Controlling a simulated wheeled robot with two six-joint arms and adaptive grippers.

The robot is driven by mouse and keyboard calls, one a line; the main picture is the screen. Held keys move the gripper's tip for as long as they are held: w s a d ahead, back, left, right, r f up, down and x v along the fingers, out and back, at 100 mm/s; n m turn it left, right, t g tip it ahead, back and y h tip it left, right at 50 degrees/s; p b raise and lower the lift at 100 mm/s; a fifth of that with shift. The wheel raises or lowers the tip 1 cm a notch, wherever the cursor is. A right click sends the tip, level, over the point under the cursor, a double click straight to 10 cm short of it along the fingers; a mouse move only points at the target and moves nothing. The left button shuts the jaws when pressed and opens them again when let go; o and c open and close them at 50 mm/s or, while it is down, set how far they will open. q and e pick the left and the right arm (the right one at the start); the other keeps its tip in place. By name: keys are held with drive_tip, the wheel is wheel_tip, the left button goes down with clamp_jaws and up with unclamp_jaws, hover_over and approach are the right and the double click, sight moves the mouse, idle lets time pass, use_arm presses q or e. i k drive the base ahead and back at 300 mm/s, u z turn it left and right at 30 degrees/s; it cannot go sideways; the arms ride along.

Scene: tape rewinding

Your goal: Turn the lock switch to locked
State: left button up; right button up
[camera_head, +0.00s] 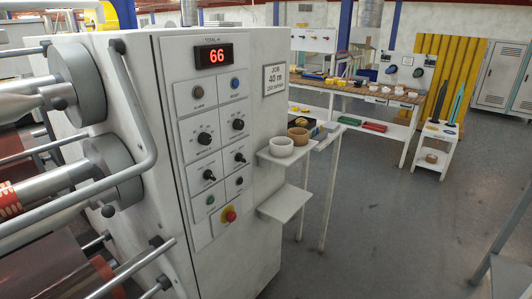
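The white machine cabinet's control panel (216,140) fills the middle left of the head view. It carries several black rotary switches: upper left (204,138), upper right (238,124), lower left (209,175) and lower right (240,157), plus a smaller dark one (239,181) below. Their labels are too small to read, so I cannot tell which is the lock switch or its setting. A red display (214,55) reads 66. Neither of my grippers is in view.
A red stop button (230,214) sits low on the panel. A grey bent rail (136,100) and rollers (84,82) are at the left. Small shelves (286,204) with two bowls jut out right of the cabinet. Open floor lies further right.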

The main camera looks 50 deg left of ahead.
sight(208, 175)
drive_tip(key=i, duration=2.4)
drive_tip(key=u, duration=2.65)
